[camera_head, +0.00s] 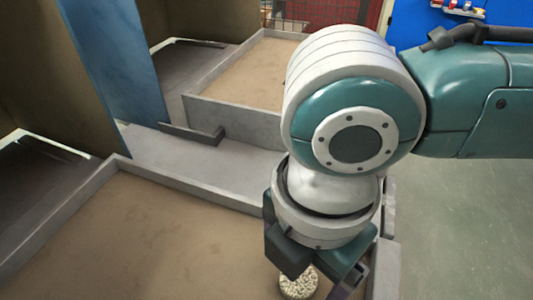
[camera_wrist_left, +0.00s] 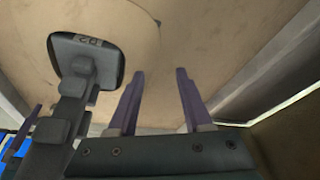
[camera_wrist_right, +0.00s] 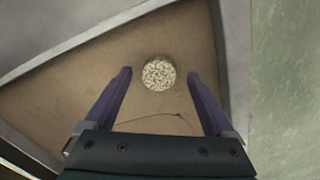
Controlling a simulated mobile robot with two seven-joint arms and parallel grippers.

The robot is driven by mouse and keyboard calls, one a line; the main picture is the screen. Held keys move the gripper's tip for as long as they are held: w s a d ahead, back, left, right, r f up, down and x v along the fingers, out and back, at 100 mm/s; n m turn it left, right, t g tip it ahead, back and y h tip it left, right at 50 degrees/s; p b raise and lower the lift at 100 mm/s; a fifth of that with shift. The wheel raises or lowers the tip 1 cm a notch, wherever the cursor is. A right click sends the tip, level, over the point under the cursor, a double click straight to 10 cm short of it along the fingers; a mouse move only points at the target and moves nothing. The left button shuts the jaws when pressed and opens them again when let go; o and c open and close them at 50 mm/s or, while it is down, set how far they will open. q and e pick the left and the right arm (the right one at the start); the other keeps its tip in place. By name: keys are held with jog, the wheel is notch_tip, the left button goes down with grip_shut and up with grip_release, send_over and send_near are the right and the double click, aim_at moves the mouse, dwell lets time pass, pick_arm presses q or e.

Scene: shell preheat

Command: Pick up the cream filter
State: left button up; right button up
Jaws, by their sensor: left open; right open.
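The cream filter (camera_wrist_right: 159,75) is a round, speckled cream piece lying on the brown floor of a grey-walled tray. In the right wrist view it appears between the tips of my open right gripper (camera_wrist_right: 160,73), with a gap on both sides. In the head view the filter (camera_head: 298,285) shows at the bottom, partly hidden by my right gripper above it. My left gripper (camera_wrist_left: 158,72) is open and empty over a plain brown surface in the left wrist view. It is outside the head view.
The near tray's grey wall (camera_head: 185,193) stands close around the filter's corner. A second tray (camera_head: 240,110) lies behind, across a grey ledge. A blue post (camera_head: 115,65) rises at the left. Green-grey floor (camera_head: 460,200) is open at the right.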

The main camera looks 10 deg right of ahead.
jog(key=shift+f, duration=0.3)
grip_shut()
dwell(0.6)
jog(key=shift+r, duration=0.15)
